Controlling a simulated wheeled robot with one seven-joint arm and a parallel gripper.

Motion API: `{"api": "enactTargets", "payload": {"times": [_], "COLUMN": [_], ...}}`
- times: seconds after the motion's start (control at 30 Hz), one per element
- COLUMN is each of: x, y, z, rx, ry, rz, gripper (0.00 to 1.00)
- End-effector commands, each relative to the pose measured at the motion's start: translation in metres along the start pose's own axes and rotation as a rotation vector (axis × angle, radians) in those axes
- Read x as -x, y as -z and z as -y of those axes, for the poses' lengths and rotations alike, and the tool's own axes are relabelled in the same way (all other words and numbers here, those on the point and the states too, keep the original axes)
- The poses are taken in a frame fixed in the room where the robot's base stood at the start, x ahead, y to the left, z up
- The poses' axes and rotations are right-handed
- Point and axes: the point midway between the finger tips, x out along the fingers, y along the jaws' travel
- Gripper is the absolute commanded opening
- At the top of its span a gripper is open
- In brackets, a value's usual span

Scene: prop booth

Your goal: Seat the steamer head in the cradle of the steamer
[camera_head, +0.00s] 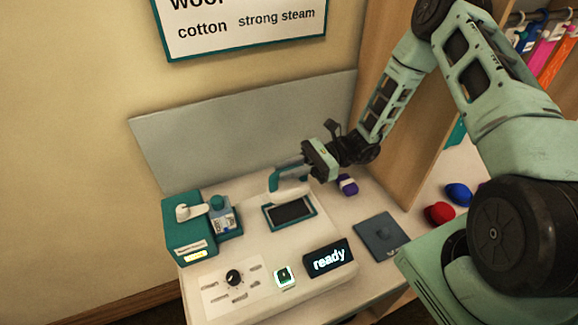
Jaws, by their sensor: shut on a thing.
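The steamer head (292,193) has a pale body and a teal handle (274,181). My gripper (303,168) is shut on the steamer head at its teal upper part. The cradle is a dark rectangular recess with a teal rim (268,218) on the white steamer base (325,240). The head is at the back edge of the cradle in the picture and covers part of its rear rim. I cannot tell whether it touches the base. Most of the cradle's dark inside shows bare.
A teal unit (186,238) with a white lever stands at the left. The base carries a black knob (233,277), a lit green switch (285,276) and a "ready" display (329,258). A dark plate (381,238) and a purple-white roll (347,185) lie right. A grey panel (240,135) stands behind.

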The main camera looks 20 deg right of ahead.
Motion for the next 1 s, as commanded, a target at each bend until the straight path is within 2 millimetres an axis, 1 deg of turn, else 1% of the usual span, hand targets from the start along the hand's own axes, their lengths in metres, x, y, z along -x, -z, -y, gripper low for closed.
{"api": "enactTargets", "payload": {"times": [0.03,0.5,0.7,1.0], "x": [0.000,-0.001,0.000,-0.001], "y": [0.006,0.048,0.056,0.056], "z": [0.000,0.000,0.000,0.000], "rx": [0.000,0.000,0.001,0.001], "ry": [0.000,0.000,0.000,0.000], "rz": [0.002,0.002,0.002,0.002], "gripper": [0.00,0.00,0.00,0.00]}}
